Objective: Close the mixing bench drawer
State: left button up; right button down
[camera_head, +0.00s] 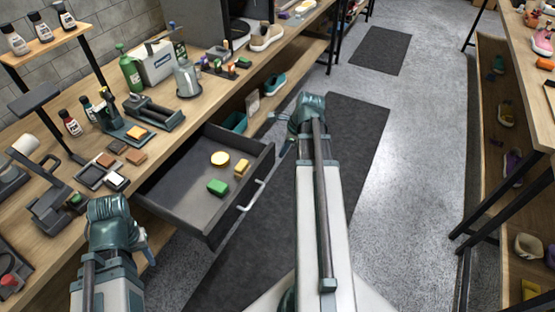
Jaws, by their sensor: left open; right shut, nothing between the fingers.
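The mixing bench drawer (168,193) is dark grey and stands pulled out from the wooden bench. Its pale bar handle (251,195) is on the front face. My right gripper (284,140) is shut and empty, beyond the drawer's right front corner and apart from the handle.
The bench top (200,112) holds a green bottle (130,73), a white-grey box (157,62), brushes and small blocks. A teal bin (235,122) and a shoe (275,84) sit on the shelf below. Dark mats (362,133) cover part of the floor. Shelves with shoes stand at right.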

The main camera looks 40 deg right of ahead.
jog(key=s+d+m, duration=0.2)
jog(key=d+m, duration=0.1)
jog(key=d, duration=0.2)
jog(key=w+a+f+b, duration=0.3)
jog(key=w+f+b, duration=0.4)
jog(key=f+b, duration=0.2)
jog(key=shift+f+t, duration=0.15)
jog(key=shift+t, duration=0.15)
jog(key=shift+w+a, duration=0.1)
jog(key=w+a, duration=0.4)
jog(key=w, duration=0.5)
jog(key=w+a, duration=0.4)
jog(key=w, duration=0.6)
jog(key=w+a, duration=0.4)
jog(key=w, duration=0.6)
jog(key=shift+w, duration=0.15)
jog(key=shift+w+a, duration=0.1)
